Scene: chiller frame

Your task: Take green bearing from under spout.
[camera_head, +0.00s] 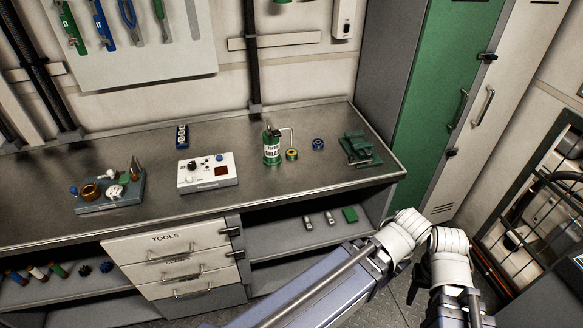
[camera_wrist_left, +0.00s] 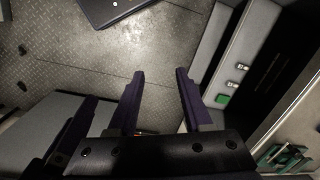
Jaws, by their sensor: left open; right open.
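The green bearing (camera_head: 291,155), a small ring with a yellowish centre, lies on the workbench (camera_head: 240,140) in the head view. It sits directly below the thin bent spout (camera_head: 290,135) of a green and white grease can (camera_head: 272,147), just right of the can. No gripper is near it.
A white control box (camera_head: 207,173) stands left of the can. Lockers (camera_head: 430,100) rise at the right. Bare bench lies before the bearing.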

